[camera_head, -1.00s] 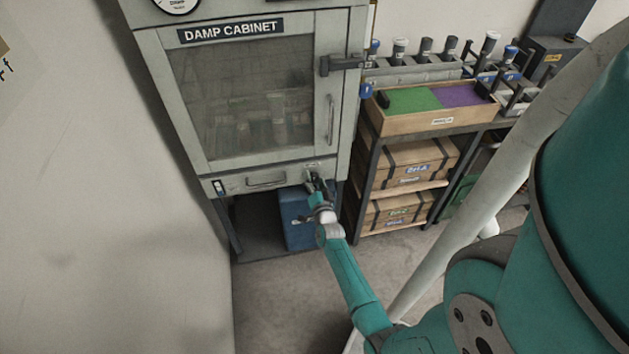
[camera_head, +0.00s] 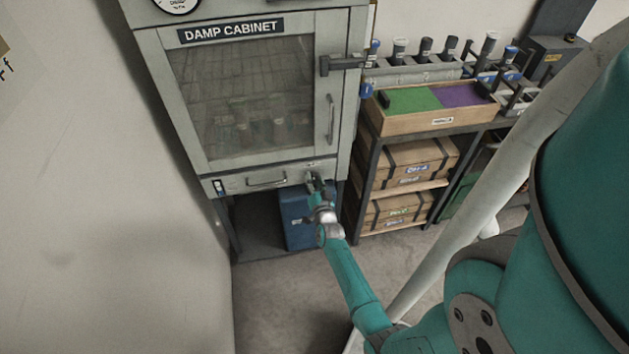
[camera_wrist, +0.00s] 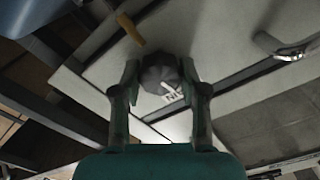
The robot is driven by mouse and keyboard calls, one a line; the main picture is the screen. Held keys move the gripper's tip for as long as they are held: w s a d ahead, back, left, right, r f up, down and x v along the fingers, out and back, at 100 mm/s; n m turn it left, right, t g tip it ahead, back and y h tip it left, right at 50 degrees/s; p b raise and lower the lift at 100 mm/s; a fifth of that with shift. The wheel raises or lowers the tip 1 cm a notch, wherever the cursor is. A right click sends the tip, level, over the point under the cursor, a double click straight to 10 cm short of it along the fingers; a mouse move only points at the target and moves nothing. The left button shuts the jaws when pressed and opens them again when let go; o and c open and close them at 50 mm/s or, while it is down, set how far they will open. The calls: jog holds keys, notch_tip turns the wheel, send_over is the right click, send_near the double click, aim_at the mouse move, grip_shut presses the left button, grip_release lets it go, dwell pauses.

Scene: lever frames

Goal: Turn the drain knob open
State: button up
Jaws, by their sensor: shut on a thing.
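The drain knob (camera_wrist: 160,70) is a dark, round knob on the pale lower front of the damp cabinet (camera_head: 297,172), near its right corner. In the wrist view it sits between the two fingers of my gripper (camera_wrist: 160,80), which is shut on it. A small white marking (camera_wrist: 172,93) shows beside the knob, too blurred to read. In the head view my gripper (camera_head: 315,183) reaches the cabinet's lower right front, and it hides most of the knob.
A drawer handle (camera_head: 267,182) is left of my gripper; it shows in the wrist view too (camera_wrist: 283,47). A blue box (camera_head: 297,222) stands under the cabinet. A shelf rack (camera_head: 362,185) with wooden boxes stands close on the right. A wall rises on the left; the floor in front is clear.

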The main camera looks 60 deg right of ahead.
jog(key=n, duration=0.5)
jog(key=shift+r+n, duration=0.1)
jog(key=shift+n, duration=2.2)
jog(key=o, duration=1.2)
jog(key=shift+c, duration=0.2)
jog(key=shift+a, duration=0.1)
jog(key=v, duration=1.1)
jog(key=shift+s+a, duration=0.25)
jog(key=shift+s, duration=0.05)
